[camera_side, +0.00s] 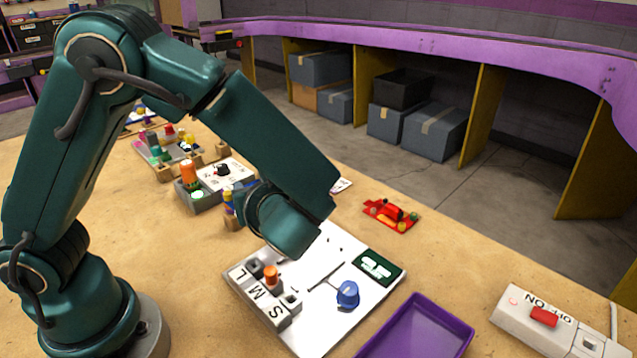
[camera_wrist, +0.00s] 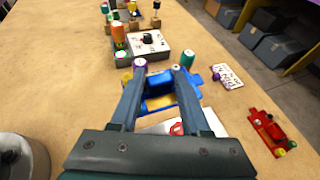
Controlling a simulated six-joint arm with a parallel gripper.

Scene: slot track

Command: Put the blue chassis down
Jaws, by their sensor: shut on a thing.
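The blue chassis (camera_wrist: 160,82) is between the two fingers of my gripper (camera_wrist: 159,70) in the wrist view, with yellow showing in its middle. My gripper is shut on it. The fingers cover parts of its sides. Whether it touches the surface beneath cannot be told. In the side view my wrist (camera_side: 288,222) hides the fingers and most or all of the chassis.
A white board (camera_side: 325,330) with S, M, L slots and a blue knob (camera_side: 347,294) lies in front. A purple tray (camera_side: 462,338) and switch box (camera_side: 520,305) stand right. A red car-like piece (camera_side: 391,214), also in the wrist view (camera_wrist: 268,130), lies behind. Wood shows between them.

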